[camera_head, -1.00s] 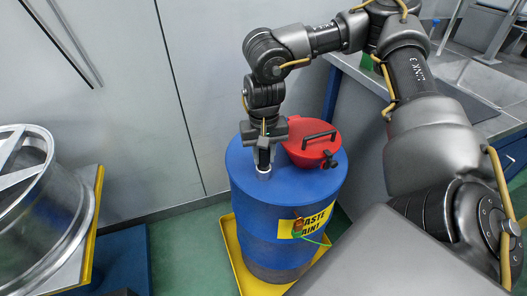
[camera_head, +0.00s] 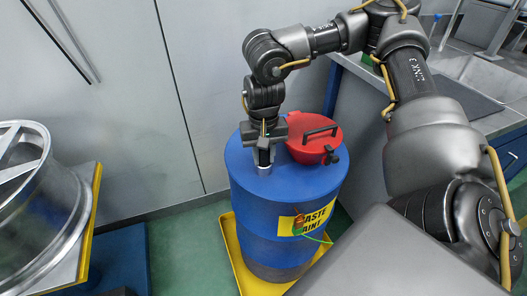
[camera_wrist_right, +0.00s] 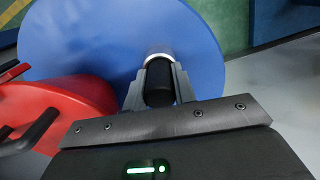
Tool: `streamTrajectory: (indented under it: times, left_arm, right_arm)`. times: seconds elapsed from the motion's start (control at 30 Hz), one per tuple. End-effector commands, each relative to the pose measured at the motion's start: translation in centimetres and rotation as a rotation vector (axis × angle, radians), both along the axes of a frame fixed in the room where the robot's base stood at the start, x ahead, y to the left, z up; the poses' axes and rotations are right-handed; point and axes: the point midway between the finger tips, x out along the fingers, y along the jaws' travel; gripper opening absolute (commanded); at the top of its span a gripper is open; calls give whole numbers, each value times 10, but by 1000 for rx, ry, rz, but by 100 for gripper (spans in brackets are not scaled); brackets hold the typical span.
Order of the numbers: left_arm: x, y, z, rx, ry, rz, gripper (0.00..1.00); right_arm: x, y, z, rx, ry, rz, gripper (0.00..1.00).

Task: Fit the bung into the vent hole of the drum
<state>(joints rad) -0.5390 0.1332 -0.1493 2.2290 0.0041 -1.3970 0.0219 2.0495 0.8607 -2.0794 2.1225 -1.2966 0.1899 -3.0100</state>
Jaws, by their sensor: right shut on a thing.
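The blue drum (camera_head: 262,212) stands upright in the middle of the head view. My right gripper (camera_head: 264,158) points down over the drum top, left of the red lid. In the right wrist view my right gripper (camera_wrist_right: 157,84) is shut on the dark cylindrical bung (camera_wrist_right: 160,92). The bung's far end is at a pale ring (camera_wrist_right: 159,57) on the drum top, which appears to be the vent hole's rim. The hole itself is hidden, and I cannot tell how deep the bung sits. My left gripper is not in view.
A red lid (camera_head: 312,150) with a black handle sits on the drum close beside the gripper. The drum stands in a yellow tray (camera_head: 228,234). A small orange item (camera_head: 298,222) with a green cord is on its side. A metal wheel (camera_head: 45,200) is at left.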

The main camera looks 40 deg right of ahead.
Motion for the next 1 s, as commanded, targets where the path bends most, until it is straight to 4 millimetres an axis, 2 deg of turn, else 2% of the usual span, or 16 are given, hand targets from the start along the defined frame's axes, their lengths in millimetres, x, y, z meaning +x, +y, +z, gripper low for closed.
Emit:
streamTrajectory:
  times: [0.47, 1.0]
  left_arm:
    - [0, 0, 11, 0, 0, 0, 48]
    - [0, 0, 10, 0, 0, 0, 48]
  right_arm:
    - [0, 0, 13, 0, 1, 0, 4]
    - [0, 0, 13, 0, 0, 0, 4]
